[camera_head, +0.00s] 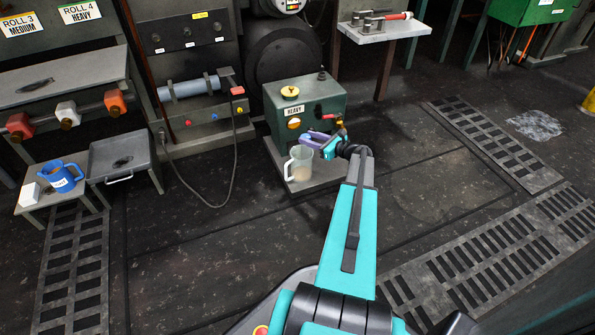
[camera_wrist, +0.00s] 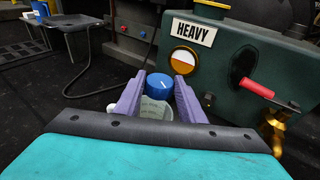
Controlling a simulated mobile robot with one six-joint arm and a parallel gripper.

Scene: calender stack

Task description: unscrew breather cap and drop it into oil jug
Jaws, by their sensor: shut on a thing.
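My gripper (camera_head: 322,142) is shut, with its purple fingers on either side of a round blue cap (camera_wrist: 160,86) with a white line on top. In the wrist view the cap sits between the fingertips (camera_wrist: 161,80), above the clear jug (camera_wrist: 152,108). In the head view the jug (camera_head: 300,168) stands upright on a low stand in front of the green tank (camera_head: 331,103), with the fingers over its rim. The cap is hard to make out in the head view. A yellow cap (camera_head: 289,91) sits on top of the tank.
The tank's brass tap with a red handle (camera_wrist: 258,89) is right of my gripper. A cable (camera_head: 236,150) hangs to the left. A blue jug (camera_head: 62,175) and a grey tray (camera_head: 122,155) stand at the far left. Open floor (camera_head: 210,225) lies in front.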

